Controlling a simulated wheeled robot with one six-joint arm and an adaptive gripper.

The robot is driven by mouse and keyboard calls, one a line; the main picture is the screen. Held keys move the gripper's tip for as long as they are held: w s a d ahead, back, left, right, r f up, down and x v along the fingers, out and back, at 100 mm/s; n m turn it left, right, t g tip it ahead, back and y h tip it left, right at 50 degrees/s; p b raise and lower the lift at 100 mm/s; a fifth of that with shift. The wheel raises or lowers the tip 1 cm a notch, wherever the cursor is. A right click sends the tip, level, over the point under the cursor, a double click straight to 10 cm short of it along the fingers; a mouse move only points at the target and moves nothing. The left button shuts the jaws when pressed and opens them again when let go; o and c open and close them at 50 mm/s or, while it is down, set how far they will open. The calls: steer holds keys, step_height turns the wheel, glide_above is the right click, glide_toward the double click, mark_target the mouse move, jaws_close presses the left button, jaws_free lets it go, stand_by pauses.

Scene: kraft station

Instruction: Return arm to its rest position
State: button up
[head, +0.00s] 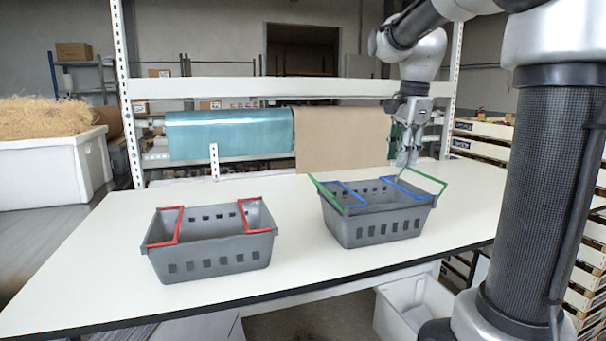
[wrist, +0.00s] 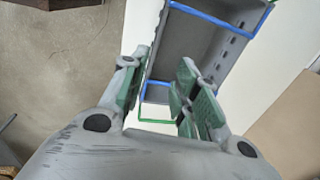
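My gripper (head: 405,160) hangs from my arm above the back right side of the right-hand basket, by its green handle. In the wrist view, my gripper's fingers (wrist: 160,90) stand apart with nothing between them that they hold. The right-hand grey basket (head: 375,228) has blue and green handles and stands upright on the white table. Part of this basket (wrist: 205,50) also shows beyond the fingers in the wrist view. Whether the fingers touch the green handle (head: 427,178) cannot be told.
A grey basket with red handles (head: 212,262) stands left on the white table (head: 300,275). Behind are a rack post (head: 128,100), a teal roll (head: 230,135) and a brown paper roll (head: 342,138). A white bin of straw (head: 50,172) is far left. The table between the baskets is clear.

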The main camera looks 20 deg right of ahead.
steer(key=s+a+f+n, duration=0.2)
steer(key=s+f+n, duration=0.1)
steer(key=s+n, duration=0.3)
steer(key=s+a+f+n+t, duration=0.1)
steer(key=s+a+f+n, duration=0.1)
steer(key=s+n, duration=0.4)
steer(key=s+a+f+n+t, duration=0.1)
steer(key=s+a+f+n, duration=0.2)
steer(key=s+n, duration=0.3)
steer(key=shift+s+f, duration=0.9)
steer(key=shift+s, duration=0.1)
